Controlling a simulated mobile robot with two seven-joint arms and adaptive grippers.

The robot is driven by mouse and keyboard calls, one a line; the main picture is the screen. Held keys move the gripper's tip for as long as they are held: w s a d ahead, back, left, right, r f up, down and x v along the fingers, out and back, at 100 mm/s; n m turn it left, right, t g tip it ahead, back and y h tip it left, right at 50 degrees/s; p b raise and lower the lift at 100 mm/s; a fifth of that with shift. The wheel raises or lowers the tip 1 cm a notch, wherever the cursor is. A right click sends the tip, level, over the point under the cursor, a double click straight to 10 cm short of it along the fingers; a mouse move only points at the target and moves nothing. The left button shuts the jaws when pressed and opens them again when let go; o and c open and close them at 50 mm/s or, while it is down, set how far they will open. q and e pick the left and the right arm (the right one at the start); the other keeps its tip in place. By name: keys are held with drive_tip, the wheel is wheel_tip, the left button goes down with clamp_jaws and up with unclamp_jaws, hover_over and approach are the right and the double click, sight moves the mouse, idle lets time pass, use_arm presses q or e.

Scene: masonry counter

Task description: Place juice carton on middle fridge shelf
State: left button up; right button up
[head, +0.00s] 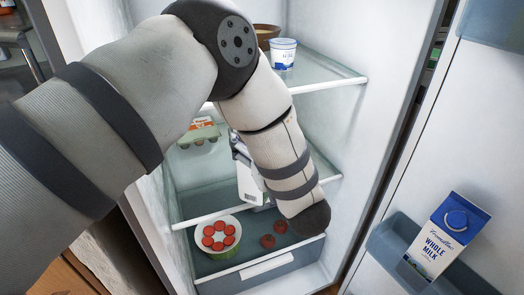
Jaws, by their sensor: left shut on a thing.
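My left arm reaches into the open fridge, and its forearm covers much of the middle shelf (205,218). My left gripper (240,152) shows only in part, as a dark piece beside the forearm over the middle shelf. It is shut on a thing. A white block (249,186) shows just below it, partly behind the forearm; it looks like the juice carton, but no label is readable. I cannot tell whether its base touches the shelf. My right gripper is not in view.
An egg carton (200,133) is at the middle shelf's back left. A brown bowl (266,34) and a yogurt tub (283,54) stand on the upper shelf (330,85). Below are a bowl of red items (217,238) and loose tomatoes. A milk carton (448,237) stands in the door bin.

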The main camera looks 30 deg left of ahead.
use_arm(q)
drive_tip(key=w+a+f+b, duration=0.1)
drive_tip(key=w+a+f, duration=0.2)
drive_tip(key=w+a, duration=0.4)
drive_tip(key=shift+a, duration=0.7)
drive_tip(key=shift+w+f, duration=0.1)
drive_tip(key=shift+f, duration=0.05)
drive_tip(key=shift+f, duration=0.15)
drive_tip(key=o, duration=2)
drive_tip(key=shift+c, duration=0.2)
